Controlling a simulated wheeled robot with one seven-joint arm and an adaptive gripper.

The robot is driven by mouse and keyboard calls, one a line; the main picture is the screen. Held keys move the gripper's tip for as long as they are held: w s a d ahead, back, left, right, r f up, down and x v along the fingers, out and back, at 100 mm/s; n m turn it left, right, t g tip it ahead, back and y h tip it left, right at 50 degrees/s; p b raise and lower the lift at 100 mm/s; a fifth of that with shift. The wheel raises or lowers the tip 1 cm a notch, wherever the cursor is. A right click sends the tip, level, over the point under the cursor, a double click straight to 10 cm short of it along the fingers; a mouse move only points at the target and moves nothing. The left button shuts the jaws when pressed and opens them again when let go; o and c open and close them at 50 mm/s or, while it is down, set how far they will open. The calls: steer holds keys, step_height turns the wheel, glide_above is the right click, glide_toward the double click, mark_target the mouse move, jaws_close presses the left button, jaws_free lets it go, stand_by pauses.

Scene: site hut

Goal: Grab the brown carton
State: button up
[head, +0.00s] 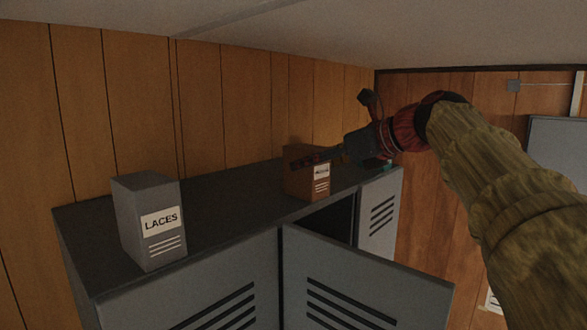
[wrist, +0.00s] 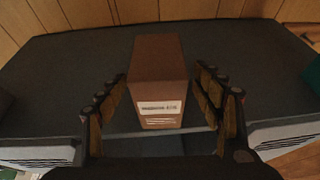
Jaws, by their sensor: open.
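The brown carton (head: 306,180) stands upright on top of the grey lockers, near their right part, with a white label on its front. In the wrist view the carton (wrist: 158,75) stands between the two fingers of my gripper (wrist: 162,105). The fingers are open, one on each side, with narrow gaps seeming to show between them and the carton. In the head view my gripper (head: 318,158) reaches in from the right at the carton's upper part; its far finger is hidden.
A grey box labelled LACES (head: 150,222) stands at the left on the locker top (head: 215,205). A small teal item (head: 387,163) lies right of the carton, partly behind my gripper. One locker door (head: 350,285) hangs open below. The wood-panelled wall (head: 220,105) is behind.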

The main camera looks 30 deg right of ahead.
steer(key=p+x, duration=0.1)
steer(key=x, duration=0.6)
steer(key=shift+w+a, duration=0.1)
steer(key=shift+w, duration=0.05)
steer(key=c, duration=0.3)
steer(key=c, duration=1)
